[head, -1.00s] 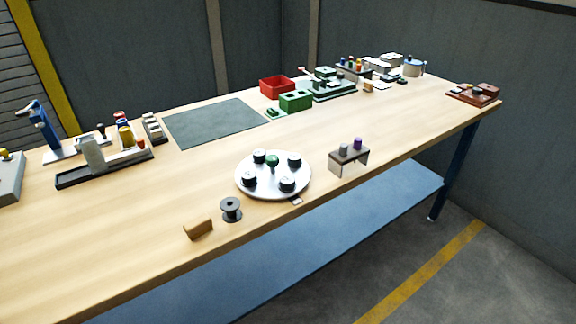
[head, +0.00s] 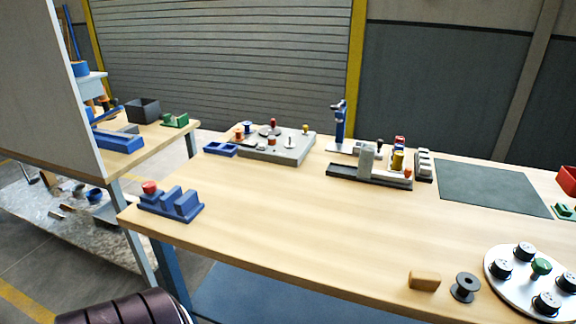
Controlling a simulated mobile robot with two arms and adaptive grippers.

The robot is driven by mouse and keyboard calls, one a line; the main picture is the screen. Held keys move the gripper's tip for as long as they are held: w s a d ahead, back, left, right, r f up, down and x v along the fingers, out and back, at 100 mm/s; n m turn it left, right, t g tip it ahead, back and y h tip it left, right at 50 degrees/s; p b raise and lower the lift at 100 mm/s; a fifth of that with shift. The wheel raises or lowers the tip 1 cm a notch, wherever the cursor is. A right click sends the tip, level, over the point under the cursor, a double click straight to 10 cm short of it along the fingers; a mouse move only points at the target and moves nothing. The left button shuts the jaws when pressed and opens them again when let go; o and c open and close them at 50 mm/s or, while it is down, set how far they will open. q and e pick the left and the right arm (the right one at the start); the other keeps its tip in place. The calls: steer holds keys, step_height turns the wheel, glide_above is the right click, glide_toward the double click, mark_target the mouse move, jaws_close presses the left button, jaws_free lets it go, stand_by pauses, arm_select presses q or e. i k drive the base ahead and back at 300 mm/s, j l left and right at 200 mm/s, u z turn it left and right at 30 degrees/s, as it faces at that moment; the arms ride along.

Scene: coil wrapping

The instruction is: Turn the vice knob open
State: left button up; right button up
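A blue block-like device that looks like the vice (head: 180,206) sits at the near left corner of the wooden table in the head view. A red knob (head: 150,187) is at its left end. Upright blue blocks stand on its base to the right of the knob. How far its jaws are apart is too small to tell. Neither of my grippers is in view, and nothing is touching the knob.
The wooden table (head: 270,228) is clear right of the vice. A grey fixture plate (head: 285,150), a grey clamp-like device (head: 368,170) and a dark mat (head: 490,187) lie farther back. A round tray (head: 522,285) and black spool (head: 465,287) are near right. A pale panel (head: 35,75) stands left.

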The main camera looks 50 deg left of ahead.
mark_target(149, 187)
steer(key=u, duration=2.4)
steer(key=i+j, duration=0.15)
steer(key=j, duration=0.2)
steer(key=i+j+z, duration=0.1)
steer(key=j, duration=0.25)
steer(key=i+j, duration=0.15)
steer(key=j, duration=0.2)
steer(key=l+z, duration=0.05)
